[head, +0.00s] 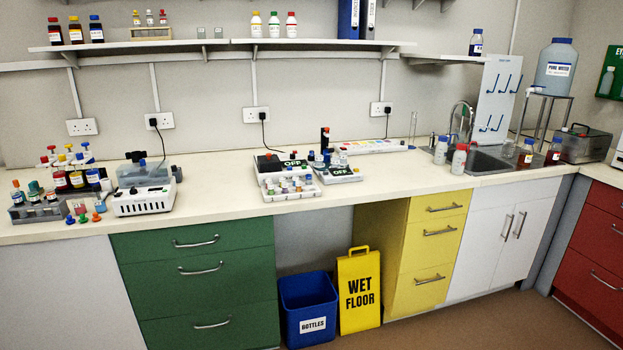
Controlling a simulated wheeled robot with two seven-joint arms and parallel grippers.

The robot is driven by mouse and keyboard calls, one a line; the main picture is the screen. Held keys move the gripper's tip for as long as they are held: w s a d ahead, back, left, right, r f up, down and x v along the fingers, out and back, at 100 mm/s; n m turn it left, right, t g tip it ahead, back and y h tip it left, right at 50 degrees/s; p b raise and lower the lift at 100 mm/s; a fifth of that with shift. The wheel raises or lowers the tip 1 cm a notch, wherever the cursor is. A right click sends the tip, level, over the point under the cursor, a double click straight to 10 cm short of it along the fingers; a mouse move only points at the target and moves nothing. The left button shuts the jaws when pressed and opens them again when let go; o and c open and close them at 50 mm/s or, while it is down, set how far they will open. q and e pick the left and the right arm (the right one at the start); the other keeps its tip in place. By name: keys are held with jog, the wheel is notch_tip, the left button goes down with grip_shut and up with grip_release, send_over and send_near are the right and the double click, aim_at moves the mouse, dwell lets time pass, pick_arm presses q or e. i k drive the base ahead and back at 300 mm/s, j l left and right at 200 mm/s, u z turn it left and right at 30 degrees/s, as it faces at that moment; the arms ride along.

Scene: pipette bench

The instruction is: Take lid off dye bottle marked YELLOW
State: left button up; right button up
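Dark dye bottles (76,180) stand in a cluster at the left end of the bench, with red, yellow and blue-and-white tops above them. One yellow top (70,157) shows among them. The labels are too small to read, so I cannot tell for certain which bottle is marked YELLOW. The tops look to be on, though the crowding hides some of their lower parts. Neither of my grippers is in view.
A grey rack (40,212) of small bottles and several coloured caps (83,218) stand in front of the cluster. A white device (143,200) stands to its right. Bare worktop (220,190) lies farther right. Shelves (130,45) hang above the bench.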

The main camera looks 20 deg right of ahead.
aim_at(527, 151)
jog(key=l, duration=0.8)
jog(key=l+z, duration=0.1)
jog(key=l, duration=0.75)
jog(key=l+z, duration=0.1)
jog(key=l, duration=0.7)
jog(key=i+l, duration=0.1)
jog(key=l, duration=0.7)
jog(key=l+z, duration=0.1)
jog(key=l, duration=0.7)
jog(key=i+l, duration=0.15)
jog(key=l, duration=0.65)
jog(key=i+l+z, duration=0.15)
jog(key=l, duration=0.65)
jog(key=i+l, duration=0.1)
jog(key=l, duration=0.7)
